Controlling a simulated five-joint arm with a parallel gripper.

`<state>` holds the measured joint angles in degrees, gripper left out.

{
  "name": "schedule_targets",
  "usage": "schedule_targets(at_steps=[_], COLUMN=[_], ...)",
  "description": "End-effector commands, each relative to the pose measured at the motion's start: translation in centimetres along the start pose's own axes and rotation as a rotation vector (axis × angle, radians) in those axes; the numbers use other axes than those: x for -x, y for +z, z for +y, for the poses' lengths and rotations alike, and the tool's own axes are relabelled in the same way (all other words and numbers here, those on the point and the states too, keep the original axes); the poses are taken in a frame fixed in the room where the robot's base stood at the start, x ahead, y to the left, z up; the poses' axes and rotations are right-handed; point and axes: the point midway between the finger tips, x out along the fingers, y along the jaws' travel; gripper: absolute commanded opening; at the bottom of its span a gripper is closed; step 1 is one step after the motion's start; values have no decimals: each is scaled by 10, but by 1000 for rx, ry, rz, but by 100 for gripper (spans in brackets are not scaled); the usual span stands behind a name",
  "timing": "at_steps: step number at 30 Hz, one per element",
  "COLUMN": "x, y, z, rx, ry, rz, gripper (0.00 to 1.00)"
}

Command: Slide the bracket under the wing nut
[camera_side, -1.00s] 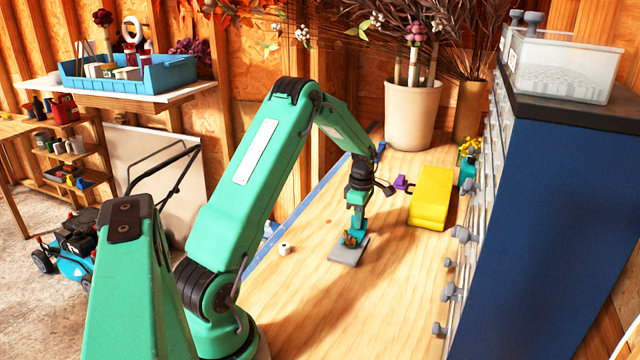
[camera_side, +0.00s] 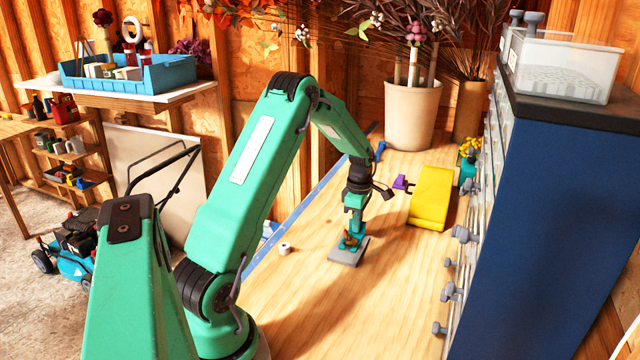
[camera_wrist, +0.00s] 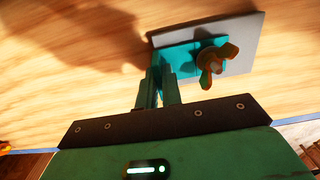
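The bracket (camera_wrist: 182,60) is a flat teal piece lying on a grey plate (camera_wrist: 246,38) in the wrist view. The bronze wing nut (camera_wrist: 216,63) stands over the bracket's right part, with teal showing on both sides of it. Whether the nut touches the bracket I cannot tell. My gripper (camera_wrist: 161,78) has its two teal fingers close together at the bracket's left end, apparently shut on its raised part. In the side view, my gripper (camera_side: 353,226) points down over the plate (camera_side: 347,255), and the wing nut (camera_side: 349,241) is partly covered.
A small white roll-like piece (camera_side: 285,248) lies left of the plate. A yellow block (camera_side: 431,198) and a purple piece (camera_side: 402,183) are behind to the right. A blue cabinet (camera_side: 560,210) with grey knobs bounds the right side. The bench front is clear.

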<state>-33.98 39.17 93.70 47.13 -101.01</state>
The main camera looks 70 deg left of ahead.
Motion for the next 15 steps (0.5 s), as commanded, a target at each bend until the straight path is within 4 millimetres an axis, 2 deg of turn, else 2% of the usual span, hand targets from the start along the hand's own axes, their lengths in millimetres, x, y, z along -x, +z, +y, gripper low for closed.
schedule_targets(at_steps=[1,3,4,15], x=[0,0,0,2], y=[0,0,0,0], z=[0,0,0,0], rx=[0,0,0,0], ry=[0,0,0,0], rz=[0,0,0,0], gripper=[15,28,32,32])
